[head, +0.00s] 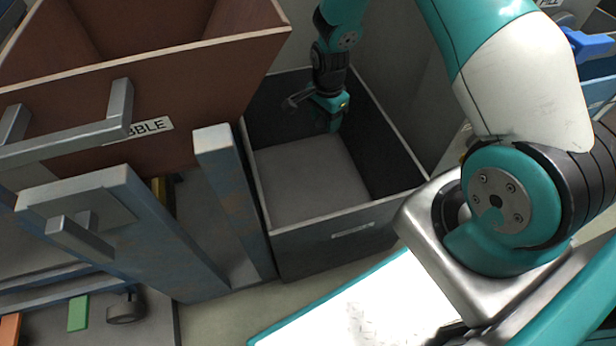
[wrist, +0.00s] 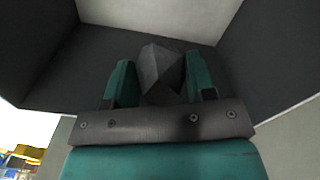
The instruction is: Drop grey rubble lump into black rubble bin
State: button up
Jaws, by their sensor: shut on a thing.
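The black rubble bin (head: 335,245) is a deep, dark open-topped box on the floor, with a small label on its front wall too small to read. Its bare grey floor shows. My gripper (head: 329,118) is in over the far part of the bin, pointing down, below the rim line in the picture. In the wrist view my gripper (wrist: 160,76) has its teal fingers shut on the grey rubble lump (wrist: 159,62), an angular dark grey piece. Dark bin walls (wrist: 55,75) surround it there. In the head view I cannot clearly make out the lump.
A reddish-brown open box (head: 190,85) with a partly hidden label ending "BBLE" stands left of the bin. A worn blue-grey metal frame (head: 235,200) stands between them. A pale wall rises behind the bin. A white teal-edged surface (head: 365,305) lies in front.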

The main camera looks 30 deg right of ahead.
jog(key=shift+f, duration=0.45)
jog(key=o, duration=1)
jog(key=shift+r, duration=0.1)
notch_tip(320, 180, up, 17)
jog(key=p, duration=0.6)
jog(key=shift+r, duration=0.2)
